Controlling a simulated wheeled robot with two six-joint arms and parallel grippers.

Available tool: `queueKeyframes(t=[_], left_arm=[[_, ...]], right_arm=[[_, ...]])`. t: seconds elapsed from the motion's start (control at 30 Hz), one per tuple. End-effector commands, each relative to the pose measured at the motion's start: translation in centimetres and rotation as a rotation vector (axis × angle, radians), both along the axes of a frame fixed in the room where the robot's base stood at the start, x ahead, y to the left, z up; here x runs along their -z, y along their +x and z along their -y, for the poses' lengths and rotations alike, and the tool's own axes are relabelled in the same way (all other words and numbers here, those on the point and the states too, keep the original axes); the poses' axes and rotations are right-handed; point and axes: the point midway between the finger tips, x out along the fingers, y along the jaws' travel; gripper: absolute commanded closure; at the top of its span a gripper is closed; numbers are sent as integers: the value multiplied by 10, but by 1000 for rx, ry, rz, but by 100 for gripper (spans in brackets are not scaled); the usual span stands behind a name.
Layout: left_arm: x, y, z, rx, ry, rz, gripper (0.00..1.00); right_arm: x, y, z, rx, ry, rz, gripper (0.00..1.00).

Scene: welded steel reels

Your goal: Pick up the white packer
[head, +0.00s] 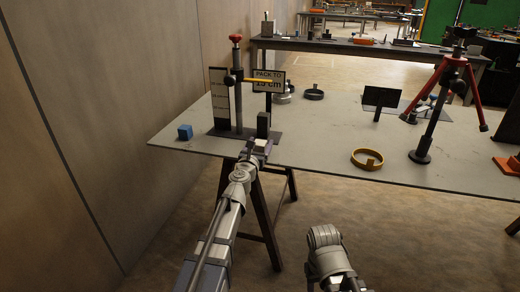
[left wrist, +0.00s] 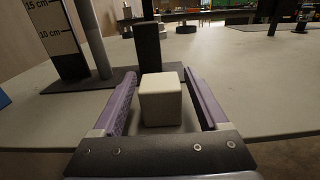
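The white packer (left wrist: 161,99) is a small pale block standing on the table, seen in the left wrist view. My left gripper (left wrist: 160,88) is open, with one purple-padded finger on each side of the packer. Narrow gaps show between the block and the fingers, so it is not clamped. In the head view my left gripper (head: 261,146) is at the table's front edge, just in front of the gauge stand, and mostly hides the packer. Only a grey part of my right arm shows in the head view; its gripper is out of sight.
A gauge stand (head: 237,105) with a scale and a dark upright block (head: 263,125) stand just behind the packer. A blue cube (head: 185,132) lies to the left. A yellow ring (head: 367,158) and a red tripod (head: 452,75) are to the right. The table between is clear.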

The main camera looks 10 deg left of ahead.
Motion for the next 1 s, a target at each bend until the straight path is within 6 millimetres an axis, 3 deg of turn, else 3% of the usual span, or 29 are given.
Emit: queueKeyframes(t=[0.07,0.63,1.0], left_arm=[[0,0,0,0,0,0,34],[0,0,0,0,0,0,98],[-2,0,0,0,0,0,100]], right_arm=[[0,0,0,0,0,0,50],[0,0,0,0,0,0,50],[-2,0,0,0,0,0,50]])
